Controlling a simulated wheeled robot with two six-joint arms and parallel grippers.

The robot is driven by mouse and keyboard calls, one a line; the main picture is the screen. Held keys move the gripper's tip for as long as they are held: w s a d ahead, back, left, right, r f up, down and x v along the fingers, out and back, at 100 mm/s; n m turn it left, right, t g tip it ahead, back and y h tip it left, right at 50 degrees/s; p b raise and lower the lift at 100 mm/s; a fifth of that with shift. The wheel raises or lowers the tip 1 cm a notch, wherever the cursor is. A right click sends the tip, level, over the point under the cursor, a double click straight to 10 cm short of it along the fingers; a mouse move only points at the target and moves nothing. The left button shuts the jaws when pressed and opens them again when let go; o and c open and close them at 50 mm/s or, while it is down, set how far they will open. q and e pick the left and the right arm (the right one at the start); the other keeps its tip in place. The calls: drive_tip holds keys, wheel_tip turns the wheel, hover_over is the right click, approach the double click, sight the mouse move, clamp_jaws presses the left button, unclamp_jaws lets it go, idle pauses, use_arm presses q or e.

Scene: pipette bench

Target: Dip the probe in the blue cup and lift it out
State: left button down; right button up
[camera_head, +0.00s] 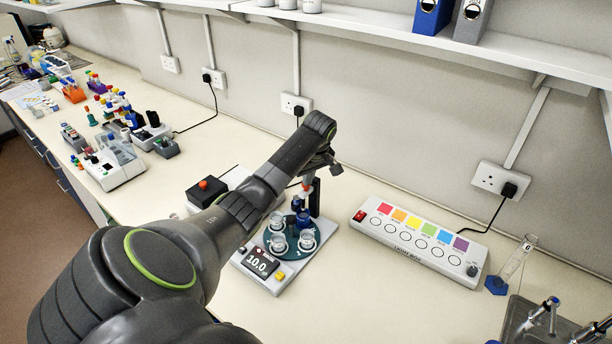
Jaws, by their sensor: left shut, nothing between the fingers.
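A bench instrument (254,285) with a "10.0" display stands in the middle of the bench. Its dark green round carousel (291,258) bears several small cups, some clear with pale rims. The blue cup (302,216) is at the back of the carousel, close to a dark upright post. A slim probe part with a red band (307,186) shows above the blue cup, partly hidden by my arm. I cannot tell whether its tip is inside the cup. My left gripper (330,166) is shut and empty, above and behind the instrument. My right gripper is out of view.
A light box (420,242) with coloured squares stands to the right. A black box with a red button (205,188) is behind my left arm. A glass cylinder (515,260) and a sink (535,320) are at the right. Tube racks (72,92) crowd the far left.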

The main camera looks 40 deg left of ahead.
sight(308, 188)
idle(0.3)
use_arm(q)
drive_tip(key=shift+f+b, duration=0.55)
drive_tip(key=shift+f, duration=1.8)
drive_tip(key=shift+d+r, duration=0.15)
drive_tip(key=d, duration=0.1)
drive_tip(key=s+d+p, duration=0.1)
drive_tip(key=shift+d+r, duration=0.35)
drive_tip(key=shift+r, duration=0.05)
drive_tip(key=shift+w, duration=0.15)
